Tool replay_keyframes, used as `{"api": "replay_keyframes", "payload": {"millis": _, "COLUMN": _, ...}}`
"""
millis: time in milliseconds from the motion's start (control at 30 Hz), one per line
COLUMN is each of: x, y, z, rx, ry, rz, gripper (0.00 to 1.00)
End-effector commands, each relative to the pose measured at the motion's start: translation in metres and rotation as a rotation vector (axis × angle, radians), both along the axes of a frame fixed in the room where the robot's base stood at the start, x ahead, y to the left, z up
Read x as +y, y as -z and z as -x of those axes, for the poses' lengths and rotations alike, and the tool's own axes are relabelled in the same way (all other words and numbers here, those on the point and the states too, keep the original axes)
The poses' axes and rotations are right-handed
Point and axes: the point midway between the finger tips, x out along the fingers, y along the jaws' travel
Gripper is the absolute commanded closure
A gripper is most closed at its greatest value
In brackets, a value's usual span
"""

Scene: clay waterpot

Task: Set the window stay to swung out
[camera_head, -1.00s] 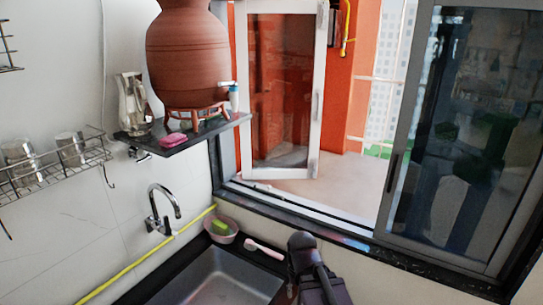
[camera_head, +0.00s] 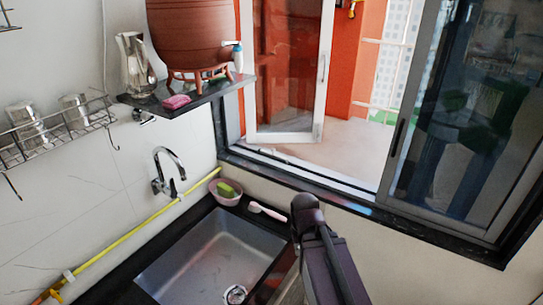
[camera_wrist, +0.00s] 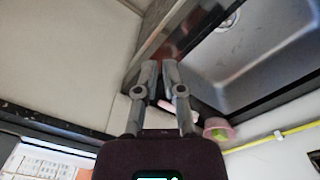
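The white-framed window panel (camera_head: 289,137) stands swung out, with a handle on its right side, in the upper middle of the head view. A light track (camera_head: 300,167) runs along the sill below the panel. My gripper (camera_wrist: 161,64) shows in the wrist view above the counter edge near the sink. Its two fingertips are close together, with nothing visible held between them. Whether they touch is unclear. In the head view my dark wrist hides the fingers, in front of and below the sill.
A sink (camera_head: 214,255) with a tap (camera_head: 167,172) lies at lower left. The clay pot (camera_head: 190,35) stands on a shelf (camera_head: 188,94) left of the window. A dark sliding pane (camera_head: 455,140) fills the right.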

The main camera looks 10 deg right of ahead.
Motion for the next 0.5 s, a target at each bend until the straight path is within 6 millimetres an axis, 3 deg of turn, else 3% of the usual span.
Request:
{"api": "replay_keyframes", "payload": {"millis": 267, "x": -0.007, "y": 0.017, "z": -0.036, "rx": -0.042, "ry": -0.026, "rz": 0.112, "gripper": 1.0}}
{"api": "replay_keyframes", "payload": {"millis": 500, "x": -0.018, "y": 0.034, "z": -0.095, "rx": -0.122, "ry": -0.082, "rz": 0.311, "gripper": 1.0}}
